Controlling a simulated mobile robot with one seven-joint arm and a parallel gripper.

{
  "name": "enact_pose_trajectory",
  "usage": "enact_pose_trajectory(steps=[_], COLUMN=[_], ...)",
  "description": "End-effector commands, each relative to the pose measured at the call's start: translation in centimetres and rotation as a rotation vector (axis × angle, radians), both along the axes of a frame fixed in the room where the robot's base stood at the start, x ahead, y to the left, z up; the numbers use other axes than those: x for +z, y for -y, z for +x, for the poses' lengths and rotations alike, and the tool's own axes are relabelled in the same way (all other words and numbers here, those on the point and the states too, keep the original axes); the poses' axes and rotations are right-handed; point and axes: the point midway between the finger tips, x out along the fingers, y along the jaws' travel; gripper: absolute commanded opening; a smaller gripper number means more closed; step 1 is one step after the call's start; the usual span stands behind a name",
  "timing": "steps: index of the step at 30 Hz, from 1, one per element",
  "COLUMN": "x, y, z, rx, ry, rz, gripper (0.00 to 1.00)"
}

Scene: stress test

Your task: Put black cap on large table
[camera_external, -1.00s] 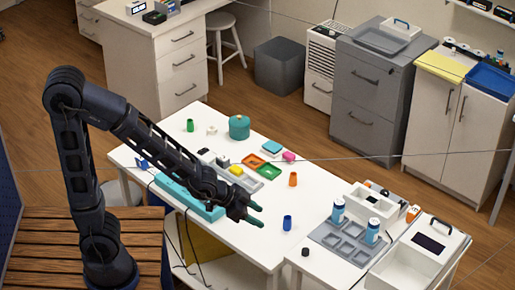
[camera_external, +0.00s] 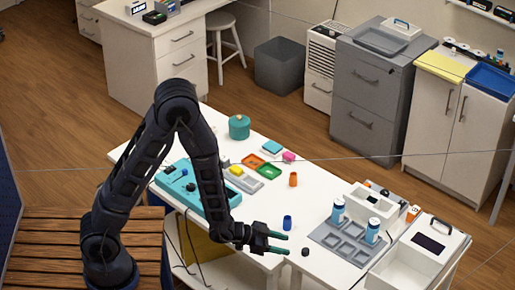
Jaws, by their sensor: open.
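A small black cap (camera_external: 305,252) stands near the left front corner of the white surface at the right, beside the grey tray. The large white table (camera_external: 264,215) runs from the middle left to that surface. My gripper (camera_external: 286,244) is open and empty, its two green fingers pointing right towards the cap. It is just left of the cap and appears apart from it; its height above the surface is hard to tell.
A blue cup (camera_external: 287,222) stands close behind my fingers, and an orange cup (camera_external: 293,179) farther back.

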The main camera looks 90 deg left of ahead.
Motion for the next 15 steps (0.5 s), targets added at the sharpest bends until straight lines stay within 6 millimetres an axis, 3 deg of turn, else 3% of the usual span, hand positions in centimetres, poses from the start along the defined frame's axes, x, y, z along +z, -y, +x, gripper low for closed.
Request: enact_pose_trajectory(steps=[11, 15], x=[-1.3, -2.0], y=[0.0, 0.1], z=[2.3, 4.1], rx=[-0.001, -0.002], ry=[0.008, 0.009], rz=[-0.002, -0.002], gripper=[0.5, 0.5])
